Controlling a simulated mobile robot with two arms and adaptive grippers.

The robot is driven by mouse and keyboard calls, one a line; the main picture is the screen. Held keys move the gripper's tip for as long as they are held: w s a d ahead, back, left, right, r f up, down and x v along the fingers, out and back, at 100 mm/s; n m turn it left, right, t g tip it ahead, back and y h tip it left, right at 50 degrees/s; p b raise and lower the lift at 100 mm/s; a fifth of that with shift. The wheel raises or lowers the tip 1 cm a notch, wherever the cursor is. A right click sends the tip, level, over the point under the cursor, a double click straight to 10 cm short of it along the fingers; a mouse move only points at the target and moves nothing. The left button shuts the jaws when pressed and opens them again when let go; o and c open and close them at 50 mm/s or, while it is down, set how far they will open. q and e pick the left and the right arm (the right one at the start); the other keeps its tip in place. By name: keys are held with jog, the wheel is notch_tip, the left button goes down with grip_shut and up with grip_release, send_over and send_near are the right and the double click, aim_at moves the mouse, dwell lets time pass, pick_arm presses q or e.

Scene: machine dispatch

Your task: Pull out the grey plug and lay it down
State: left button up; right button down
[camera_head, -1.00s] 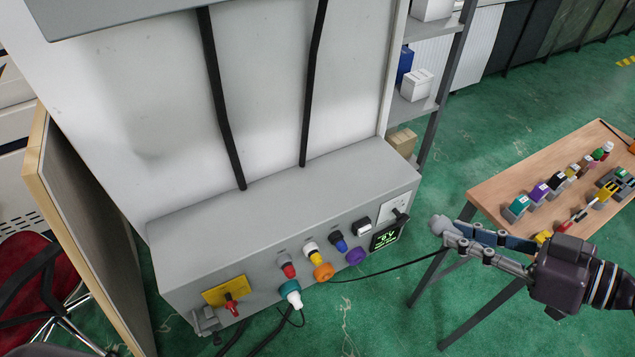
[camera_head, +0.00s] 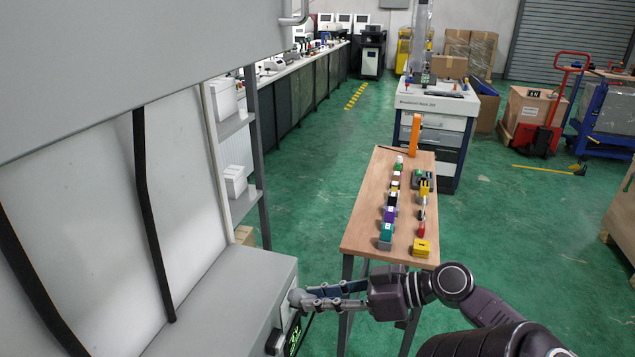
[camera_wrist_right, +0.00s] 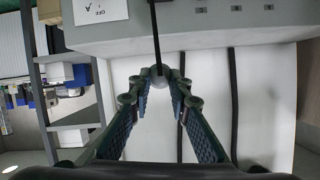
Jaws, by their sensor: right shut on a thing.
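My right gripper (camera_head: 305,298) is shut on the grey plug (camera_head: 296,296), whose rounded grey end shows at the fingertips. In the head view it is beside the right end of the grey machine's socket box (camera_head: 225,300), over its front right corner in the picture. In the right wrist view the grey plug (camera_wrist_right: 160,82) sits between the fingertips (camera_wrist_right: 160,88), and a black cable (camera_wrist_right: 155,35) runs up from it. The fingers hide much of the plug. The sockets on the box front are out of the head view. My left gripper is not in view.
A wooden bench (camera_head: 362,222) with several coloured plugs and blocks stands beyond my right gripper. A grey shelf (camera_head: 235,125) with white boxes stands behind the machine. A workstation (camera_head: 436,112) is past the bench. Green floor (camera_head: 540,230) is free on the right.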

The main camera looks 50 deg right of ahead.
aim_at(303, 293)
jog(key=shift+w+a+r, duration=0.15)
jog(key=shift+r, duration=0.05)
jog(key=shift+p, duration=0.3)
jog(key=shift+w+a+f, duration=0.1)
jog(key=shift+w+a, duration=0.15)
jog(key=shift+w, duration=0.35)
jog(key=shift+w+a, duration=0.25)
jog(key=shift+w, duration=0.35)
jog(key=shift+w+a+f, duration=0.1)
jog(key=shift+w+a, duration=0.15)
jog(key=shift+w, duration=0.35)
jog(key=w+a, duration=0.1)
jog(key=w, duration=0.1)
jog(key=w+a+p, duration=0.1)
jog(key=w, duration=0.2)
jog(key=w+a, duration=0.1)
jog(key=w, duration=0.2)
jog(key=shift+w+a+f, duration=0.15)
jog(key=shift+a+f, duration=0.05)
jog(key=shift+f, duration=0.1)
jog(key=shift+w+a+f+b, duration=0.2)
jog(key=shift+w+f+b, duration=0.2)
jog(key=shift+f, duration=0.35)
pick_arm(q)
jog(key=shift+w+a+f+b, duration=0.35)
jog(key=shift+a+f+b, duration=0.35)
jog(key=shift+b, duration=0.45)
pick_arm(e)
jog(key=shift+f, duration=1.3)
